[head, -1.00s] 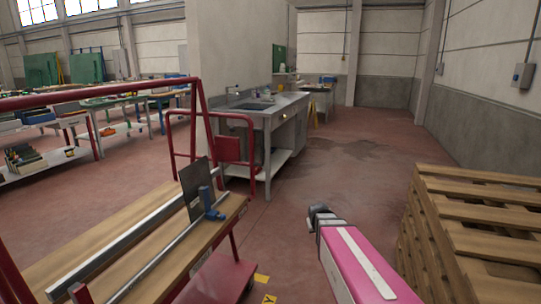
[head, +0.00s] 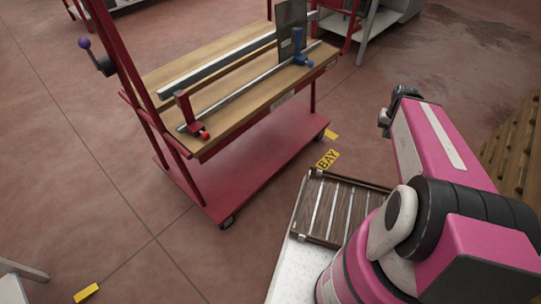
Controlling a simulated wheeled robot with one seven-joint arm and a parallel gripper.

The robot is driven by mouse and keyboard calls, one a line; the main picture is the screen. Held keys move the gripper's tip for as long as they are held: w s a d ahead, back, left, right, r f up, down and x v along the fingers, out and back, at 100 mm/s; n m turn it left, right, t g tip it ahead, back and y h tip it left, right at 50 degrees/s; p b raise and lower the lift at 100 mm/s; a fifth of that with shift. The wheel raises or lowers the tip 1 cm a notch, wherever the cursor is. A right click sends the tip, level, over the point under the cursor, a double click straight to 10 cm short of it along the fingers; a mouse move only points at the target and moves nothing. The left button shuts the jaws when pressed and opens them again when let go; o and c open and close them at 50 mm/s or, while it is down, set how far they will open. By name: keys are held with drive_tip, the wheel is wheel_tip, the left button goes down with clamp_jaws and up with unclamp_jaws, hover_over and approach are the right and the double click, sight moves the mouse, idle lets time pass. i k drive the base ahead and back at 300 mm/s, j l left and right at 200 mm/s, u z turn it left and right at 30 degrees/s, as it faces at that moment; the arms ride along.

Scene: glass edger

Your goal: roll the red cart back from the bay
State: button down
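The red cart (head: 262,166) stands left of my arm, with a wooden top, a red lower shelf and small dark wheels. Its upright red handle frame (head: 128,70) is at its left end, with a purple-knobbed lever (head: 87,44) on it. On the top lie a metal rail (head: 215,70), a bar clamp (head: 245,93) with blue and red jaws, and an upright dark plate (head: 290,30). My gripper (head: 385,120) is to the right of the cart, apart from it. Its fingers are too small and dark to read.
A yellow BAY mark (head: 328,159) lies on the floor by the cart's right end. Another yellow mark (head: 86,292) is at lower left. Wooden pallets (head: 515,140) stand at the right edge. A metal bench (head: 385,20) is behind the cart.

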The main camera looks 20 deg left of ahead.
sight(254, 123)
drive_tip(key=u, duration=1.5)
